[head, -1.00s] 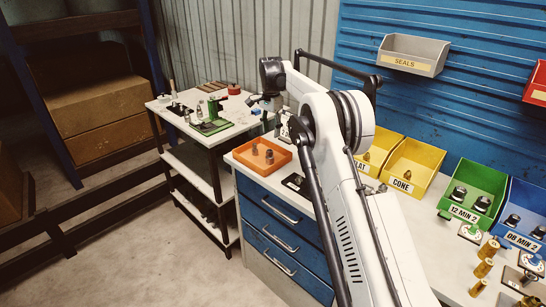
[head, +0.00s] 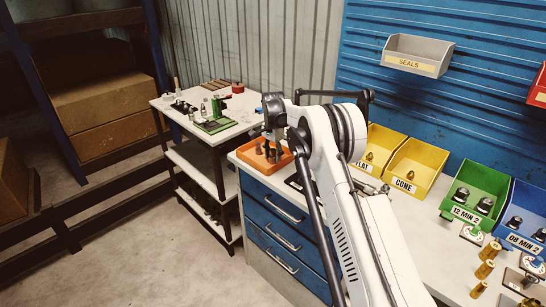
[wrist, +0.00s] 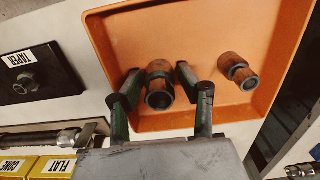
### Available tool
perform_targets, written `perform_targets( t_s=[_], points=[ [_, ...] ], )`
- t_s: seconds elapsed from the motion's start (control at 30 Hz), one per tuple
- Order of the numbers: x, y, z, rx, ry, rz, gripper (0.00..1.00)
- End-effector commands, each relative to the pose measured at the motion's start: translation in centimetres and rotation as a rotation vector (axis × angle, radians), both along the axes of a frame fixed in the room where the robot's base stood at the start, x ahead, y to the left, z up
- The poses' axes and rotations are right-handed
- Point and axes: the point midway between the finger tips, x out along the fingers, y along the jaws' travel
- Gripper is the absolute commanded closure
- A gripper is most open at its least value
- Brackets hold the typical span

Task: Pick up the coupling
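An orange tray (wrist: 215,30) holds two metal couplings, copper-brown with dark open ends. One coupling (wrist: 160,88) sits between the fingertips of my gripper (wrist: 158,82). The other coupling (wrist: 238,74) stands to its right, clear of the fingers. My gripper is open, with a finger on each side of the nearer coupling and a small gap visible. Whether its tips touch the tray cannot be told. In the head view my gripper (head: 275,148) reaches down into the orange tray (head: 247,158) on the bench corner, partly hiding the couplings.
A dark plate marked TAPER (wrist: 40,72) with a fitting lies left of the tray. Yellow bins marked FLAT and CONE (head: 412,168), a green bin (head: 474,188) and a blue bin stand along the bench. A side table (head: 190,105) carries a green tool (head: 216,122).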

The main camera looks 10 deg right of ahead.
Motion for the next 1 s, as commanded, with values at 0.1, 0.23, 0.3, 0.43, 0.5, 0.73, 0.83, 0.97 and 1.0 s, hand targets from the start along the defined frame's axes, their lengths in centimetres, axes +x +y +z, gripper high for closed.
perform_targets(
  t_s=[0.1, 0.23, 0.3, 0.43, 0.5, 0.73, 0.83, 0.97, 1.0],
  points=[
    [0.00, -0.02, -0.55, 0.000, 0.000, 0.000, 0.63],
    [0.00, -0.02, -0.58, 0.000, 0.000, 0.000, 0.63],
    [0.00, -0.02, -0.57, 0.000, 0.000, 0.000, 0.63],
    [0.00, -0.02, -0.56, 0.000, 0.000, 0.000, 0.80],
    [0.00, -0.02, -0.55, 0.000, 0.000, 0.000, 0.89],
    [0.00, -0.02, -0.51, 0.000, 0.000, 0.000, 1.00],
    [0.00, -0.02, -0.47, 0.000, 0.000, 0.000, 1.00],
    [0.00, -0.02, -0.04, 0.000, 0.000, 0.000, 1.00],
    [0.00, -0.02, 0.22, 0.000, 0.000, 0.000, 1.00]
  ],
)
